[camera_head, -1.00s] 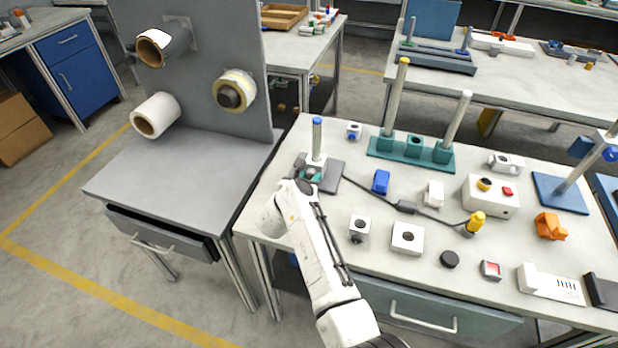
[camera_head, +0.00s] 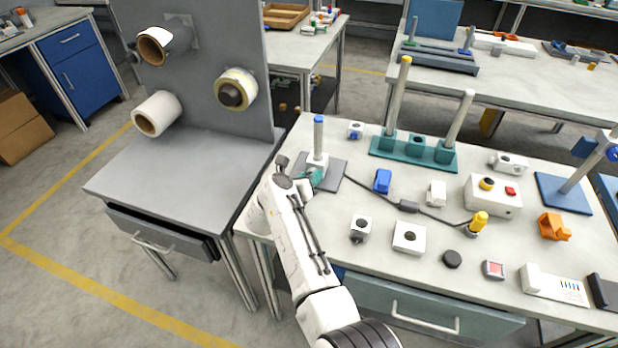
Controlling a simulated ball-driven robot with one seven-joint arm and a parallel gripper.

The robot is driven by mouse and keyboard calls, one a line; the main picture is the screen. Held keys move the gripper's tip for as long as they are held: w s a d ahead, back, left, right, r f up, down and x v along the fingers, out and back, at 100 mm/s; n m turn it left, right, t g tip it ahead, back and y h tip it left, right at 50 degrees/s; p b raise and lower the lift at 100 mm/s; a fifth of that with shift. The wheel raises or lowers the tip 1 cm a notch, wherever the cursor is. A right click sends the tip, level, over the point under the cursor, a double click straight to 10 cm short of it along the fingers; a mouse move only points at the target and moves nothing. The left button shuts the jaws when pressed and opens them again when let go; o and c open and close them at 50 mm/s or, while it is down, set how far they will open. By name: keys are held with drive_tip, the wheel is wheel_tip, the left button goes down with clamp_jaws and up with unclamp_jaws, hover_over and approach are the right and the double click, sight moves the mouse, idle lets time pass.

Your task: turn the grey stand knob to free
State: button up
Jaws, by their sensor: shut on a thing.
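The grey stand (camera_head: 334,174) is at the left end of the white-topped table. It has a flat grey base, a pale block (camera_head: 317,160) and an upright grey post (camera_head: 318,138) with a blue top. My gripper (camera_head: 312,179) is at the front of the pale block, low over the base. Its teal fingers are shut on the stand's knob. The knob itself is hidden by the fingers and wrist, so its turn position cannot be seen.
A black cable runs from near the stand to a yellow plug (camera_head: 478,222). A blue block (camera_head: 382,181) and a small knobbed block (camera_head: 360,229) stand to the right. A teal rack (camera_head: 413,150) with two posts is behind. A grey bench (camera_head: 190,180) is at left.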

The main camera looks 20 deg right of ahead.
drive_tip(key=o, duration=1)
drive_tip(key=shift+o, duration=0.2)
